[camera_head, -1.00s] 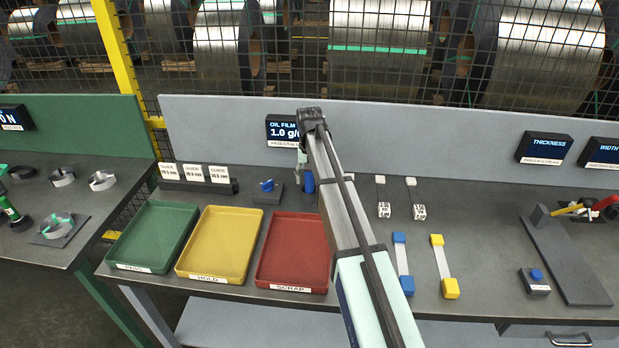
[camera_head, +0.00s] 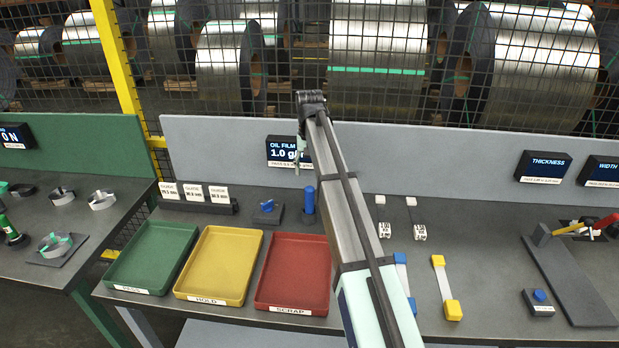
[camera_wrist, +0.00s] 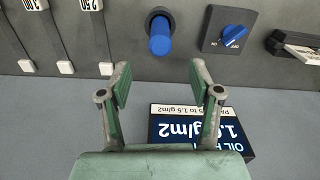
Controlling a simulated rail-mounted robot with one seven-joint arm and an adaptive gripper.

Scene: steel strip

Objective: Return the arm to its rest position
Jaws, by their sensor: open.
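My gripper (camera_wrist: 159,85) shows in the wrist view with its two green fingers spread apart and nothing between them. In the head view my arm reaches up over the bench, and my gripper (camera_head: 299,160) is small and partly hidden by the arm, in front of the oil film display (camera_head: 287,151). In the wrist view the display (camera_wrist: 200,135) lies behind and between the fingers. The blue cylinder (camera_wrist: 160,38) stands beyond the fingertips, apart from them. It also shows in the head view (camera_head: 309,200), upright on the bench.
Green (camera_head: 114,278), yellow (camera_head: 185,291) and red (camera_head: 262,297) trays stand at the front. A blue rotary switch (camera_head: 267,206) is left of the cylinder. Strips with blue (camera_head: 400,258) and yellow (camera_head: 452,310) ends lie right of my arm. The grey back panel (camera_head: 440,160) borders the bench.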

